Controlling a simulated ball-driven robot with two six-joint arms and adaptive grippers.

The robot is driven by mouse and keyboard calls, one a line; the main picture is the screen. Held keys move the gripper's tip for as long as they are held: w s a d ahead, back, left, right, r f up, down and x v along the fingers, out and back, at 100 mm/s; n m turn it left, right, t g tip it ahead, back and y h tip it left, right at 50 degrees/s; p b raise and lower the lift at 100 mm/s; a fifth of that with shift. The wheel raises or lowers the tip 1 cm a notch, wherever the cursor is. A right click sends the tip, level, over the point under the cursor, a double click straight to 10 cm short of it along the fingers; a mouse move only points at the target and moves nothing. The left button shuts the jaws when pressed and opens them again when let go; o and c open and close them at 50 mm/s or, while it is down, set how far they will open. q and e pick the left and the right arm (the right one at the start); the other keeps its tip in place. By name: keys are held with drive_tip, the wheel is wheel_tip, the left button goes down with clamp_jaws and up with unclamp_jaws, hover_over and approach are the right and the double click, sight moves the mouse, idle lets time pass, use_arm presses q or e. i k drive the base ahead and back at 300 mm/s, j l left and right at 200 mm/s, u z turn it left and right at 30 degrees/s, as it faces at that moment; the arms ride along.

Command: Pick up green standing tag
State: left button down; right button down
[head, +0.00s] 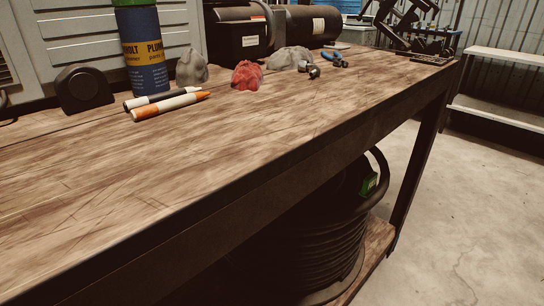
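A small green tag (369,185) stands at the upper right side of the coiled black hose (320,250). The hose sits on the lower shelf under the workbench. The tag is small and partly in shadow, and a dark curved hoop passes close beside it. How the tag is attached cannot be told. Neither of my grippers shows in the head view.
The wooden bench top (240,150) overhangs the hose. A blue can (145,55), markers (170,104), a red rag (247,75), grey rags and small tools lie along its back. A bench leg (420,150) stands right of the hose. The concrete floor (460,220) is clear.

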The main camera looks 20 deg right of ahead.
sight(369, 182)
drive_tip(key=k+z, duration=0.15)
drive_tip(key=z, duration=1.15)
drive_tip(key=l, duration=0.1)
